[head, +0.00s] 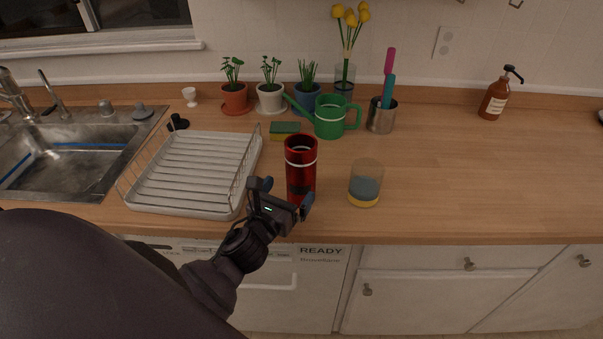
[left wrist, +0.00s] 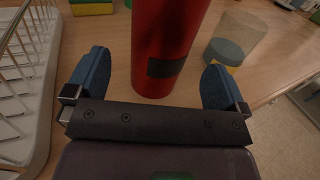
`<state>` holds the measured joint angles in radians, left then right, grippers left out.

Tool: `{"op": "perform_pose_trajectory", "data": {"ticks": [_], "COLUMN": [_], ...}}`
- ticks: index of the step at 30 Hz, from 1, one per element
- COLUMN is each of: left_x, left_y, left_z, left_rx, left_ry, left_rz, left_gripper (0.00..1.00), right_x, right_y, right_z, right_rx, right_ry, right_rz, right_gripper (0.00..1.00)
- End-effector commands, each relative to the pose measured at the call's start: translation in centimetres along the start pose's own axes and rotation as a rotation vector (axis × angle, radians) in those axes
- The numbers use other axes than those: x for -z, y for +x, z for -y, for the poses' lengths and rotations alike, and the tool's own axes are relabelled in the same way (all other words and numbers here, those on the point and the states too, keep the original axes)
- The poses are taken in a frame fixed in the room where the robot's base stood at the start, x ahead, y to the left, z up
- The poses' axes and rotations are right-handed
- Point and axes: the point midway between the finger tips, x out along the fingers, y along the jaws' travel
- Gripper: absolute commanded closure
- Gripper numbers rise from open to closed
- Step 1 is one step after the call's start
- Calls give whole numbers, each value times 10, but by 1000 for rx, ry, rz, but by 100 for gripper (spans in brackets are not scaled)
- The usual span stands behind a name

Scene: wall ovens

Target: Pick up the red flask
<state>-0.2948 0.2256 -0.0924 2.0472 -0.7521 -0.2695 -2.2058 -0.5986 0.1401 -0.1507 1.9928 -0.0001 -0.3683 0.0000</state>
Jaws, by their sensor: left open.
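The red flask (head: 301,165) stands upright on the wooden counter near its front edge, between the dish rack and a glass. Its lower part is partly hidden by my gripper in the head view. My left gripper (head: 285,192) is open just in front of the flask. In the left wrist view the flask (left wrist: 168,45) stands between and a little beyond the two blue fingertips of the gripper (left wrist: 155,80), with gaps on both sides. My right gripper is not in view.
A dish rack (head: 190,207) is close on the left, and a glass with a yellow base (head: 366,184) is close on the right. A sponge (head: 285,130) and green watering can (head: 331,118) stand behind.

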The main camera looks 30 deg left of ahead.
Motion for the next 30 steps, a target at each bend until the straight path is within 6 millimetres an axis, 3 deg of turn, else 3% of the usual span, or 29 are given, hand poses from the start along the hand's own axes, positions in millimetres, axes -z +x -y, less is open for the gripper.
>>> {"op": "perform_pose_trajectory", "data": {"ticks": [7, 16, 26, 30], "left_x": [-2, -6, -6, -6], "left_y": [15, 52, 58, 58], "left_z": [1, 2, 2, 2], "left_rx": [0, -1, 0, 0], "left_ry": [-3, -2, -3, -3], "left_rz": [0, -1, -1, -2], "left_gripper": [0, 0, 0, 20], "right_x": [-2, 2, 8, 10], "right_y": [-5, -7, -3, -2], "right_z": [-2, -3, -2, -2], "right_rx": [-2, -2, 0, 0], "right_ry": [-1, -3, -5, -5], "right_rz": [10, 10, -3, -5], "right_gripper": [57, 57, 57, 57]}}
